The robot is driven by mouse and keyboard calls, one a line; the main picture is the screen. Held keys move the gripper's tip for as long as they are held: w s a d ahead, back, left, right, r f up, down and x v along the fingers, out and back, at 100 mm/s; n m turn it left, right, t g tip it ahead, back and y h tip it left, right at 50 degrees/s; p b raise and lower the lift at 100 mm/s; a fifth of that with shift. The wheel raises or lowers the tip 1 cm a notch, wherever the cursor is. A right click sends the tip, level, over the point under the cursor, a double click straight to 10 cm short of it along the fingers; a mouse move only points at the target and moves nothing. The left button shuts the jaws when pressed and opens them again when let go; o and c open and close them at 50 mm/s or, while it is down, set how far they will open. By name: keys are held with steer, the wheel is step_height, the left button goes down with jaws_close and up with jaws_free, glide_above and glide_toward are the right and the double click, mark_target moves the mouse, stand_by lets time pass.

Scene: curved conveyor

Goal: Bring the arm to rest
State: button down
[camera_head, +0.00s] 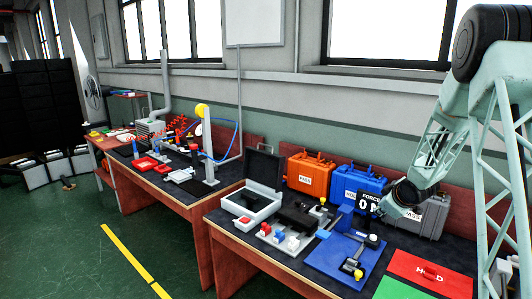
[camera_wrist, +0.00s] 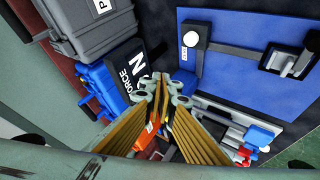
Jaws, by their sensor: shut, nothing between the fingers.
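My arm (camera_head: 440,140) comes down from the upper right over the right-hand table. My gripper (camera_head: 379,209) hangs near the black force display (camera_head: 369,199), above the table and in front of the cases. In the wrist view my gripper (camera_wrist: 160,78) shows its gold ridged fingers meeting at the tips, with nothing held between them. The display also shows in the wrist view (camera_wrist: 128,70), just left of the fingertips. I cannot tell the exact gap between fingers and display.
Behind stand an orange case (camera_head: 309,174), a blue case (camera_head: 347,185) and a grey case (camera_head: 433,217). A blue board (camera_head: 335,262) lies in front, with a red HOLD panel (camera_head: 430,273) to its right. An open grey box (camera_head: 245,211) stands left. A second table (camera_head: 150,190) is farther left.

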steer(key=s+a+r+m+g+h, duration=0.1)
steer(key=s+a+r+m, duration=0.35)
steer(key=s+r, duration=0.85)
steer(key=s+a+r+m+g+h, duration=0.1)
steer(key=s+a+r, duration=0.6)
steer(key=s+r, duration=0.65)
steer(key=s+a+m+g+y, duration=0.1)
steer(key=s+a, duration=0.4)
steer(key=s, duration=0.8)
steer(key=s+a+r+m+g, duration=0.1)
steer(key=s+a, duration=0.4)
steer(key=s, duration=0.9)
steer(key=s+a+r+m+g+y, duration=0.1)
steer(key=s+a, duration=0.4)
steer(key=s, duration=0.8)
steer(key=shift+s+y, duration=0.3)
steer(key=shift+s, duration=0.1)
steer(key=shift+r, duration=0.1)
